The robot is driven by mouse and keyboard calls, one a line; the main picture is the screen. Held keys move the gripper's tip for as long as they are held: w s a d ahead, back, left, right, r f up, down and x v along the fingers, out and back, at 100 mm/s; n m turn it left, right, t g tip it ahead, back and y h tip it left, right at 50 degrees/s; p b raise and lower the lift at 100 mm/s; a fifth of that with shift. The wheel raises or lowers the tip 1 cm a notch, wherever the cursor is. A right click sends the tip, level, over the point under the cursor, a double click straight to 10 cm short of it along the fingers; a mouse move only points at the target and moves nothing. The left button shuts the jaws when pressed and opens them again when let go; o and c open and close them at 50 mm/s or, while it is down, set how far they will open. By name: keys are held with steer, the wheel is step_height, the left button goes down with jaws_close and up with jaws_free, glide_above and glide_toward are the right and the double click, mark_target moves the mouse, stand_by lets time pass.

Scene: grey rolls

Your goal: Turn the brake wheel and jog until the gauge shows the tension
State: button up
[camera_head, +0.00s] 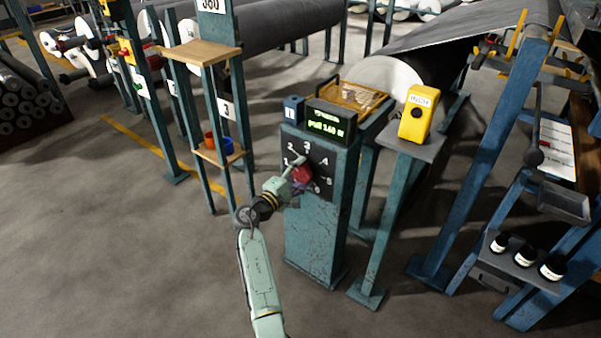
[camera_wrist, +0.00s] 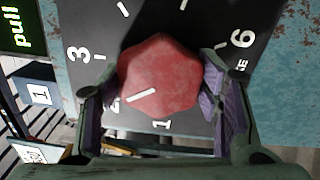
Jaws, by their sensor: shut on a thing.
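The red brake wheel (camera_head: 302,174) sits on a black dial plate with white numbers on the blue post. In the wrist view the wheel (camera_wrist: 160,78) fills the middle, and its white mark points toward the 2. My gripper (camera_head: 294,177) is shut on the wheel, one purple-padded finger on each side in the wrist view (camera_wrist: 160,95). The gauge (camera_head: 328,123) on top of the post has green text, seemingly "pull 160 N", too small to read surely. The yellow jog box (camera_head: 418,113) with a dark button stands on a separate stand to the right.
A wire-topped yellow tray (camera_head: 352,96) is behind the gauge. A shelf stand (camera_head: 209,54) with a partly cut-off number sign is to the left. Large grey rolls (camera_head: 255,30) lie behind. Several dark jars (camera_head: 524,255) stand at right. Floor at front left is clear.

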steer(key=shift+a, duration=0.1)
steer(key=o, duration=1.2)
steer(key=shift+c, duration=0.2)
steer(key=v, duration=1.2)
steer(key=shift+w, duration=0.1)
